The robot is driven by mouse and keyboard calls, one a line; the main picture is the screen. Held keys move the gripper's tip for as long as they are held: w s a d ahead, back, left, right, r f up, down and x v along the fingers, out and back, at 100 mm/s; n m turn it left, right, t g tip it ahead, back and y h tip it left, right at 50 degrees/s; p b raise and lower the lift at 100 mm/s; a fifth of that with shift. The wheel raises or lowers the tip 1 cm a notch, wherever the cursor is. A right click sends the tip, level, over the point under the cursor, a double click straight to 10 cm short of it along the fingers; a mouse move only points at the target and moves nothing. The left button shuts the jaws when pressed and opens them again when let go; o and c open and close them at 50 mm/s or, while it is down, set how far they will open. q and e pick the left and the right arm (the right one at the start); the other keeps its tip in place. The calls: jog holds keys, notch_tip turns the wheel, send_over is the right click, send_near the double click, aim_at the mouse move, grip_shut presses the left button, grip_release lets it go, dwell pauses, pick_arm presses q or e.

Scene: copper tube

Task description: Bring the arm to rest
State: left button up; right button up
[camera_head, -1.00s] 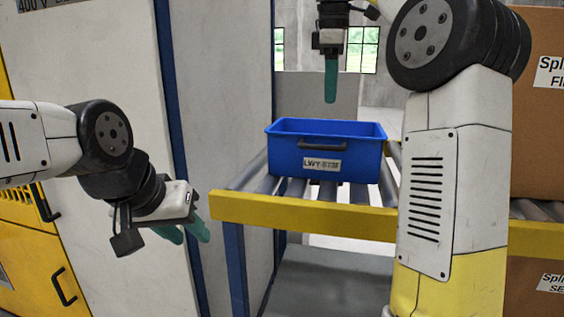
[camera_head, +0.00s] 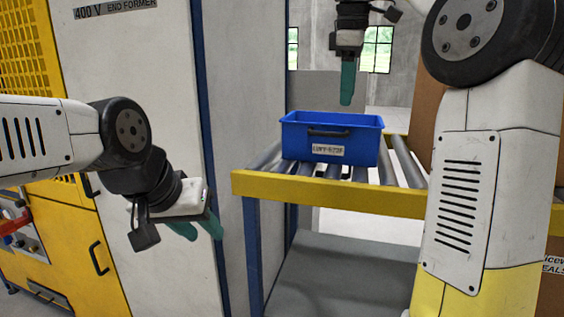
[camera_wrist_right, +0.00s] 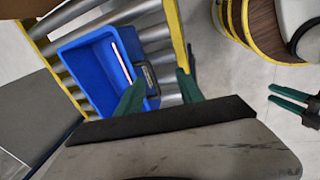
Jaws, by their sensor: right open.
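My right gripper (camera_head: 347,84) hangs above the blue bin (camera_head: 330,154), apart from it, fingers pointing down. In the right wrist view its two green fingers (camera_wrist_right: 159,93) are spread with nothing between them. The bin (camera_wrist_right: 82,78) sits on the roller conveyor; a thin pale pinkish rod (camera_wrist_right: 122,62) shows inside it, perhaps a tube. My left gripper (camera_head: 199,227) is at the left, in front of the white cabinet, fingers angled down. Its two fingers are apart and empty; it also shows in the right wrist view (camera_wrist_right: 270,93).
The conveyor's yellow rail (camera_head: 330,194) runs below the bin. A white cabinet (camera_head: 130,75) with a yellow machine (camera_head: 75,235) stands at the left. A brown carton (camera_head: 425,110) is partly hidden behind my right arm. A round brown, yellow-rimmed object (camera_wrist_right: 275,30) shows in the wrist view.

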jog(key=s+f+m+t+y, duration=0.2)
jog(key=s+f+m, duration=1.1)
jog(key=s+f, duration=0.8)
jog(key=shift+s+a+f+t+y, duration=0.35)
jog(key=shift+f+t, duration=0.2)
jog(key=shift+t, duration=0.35)
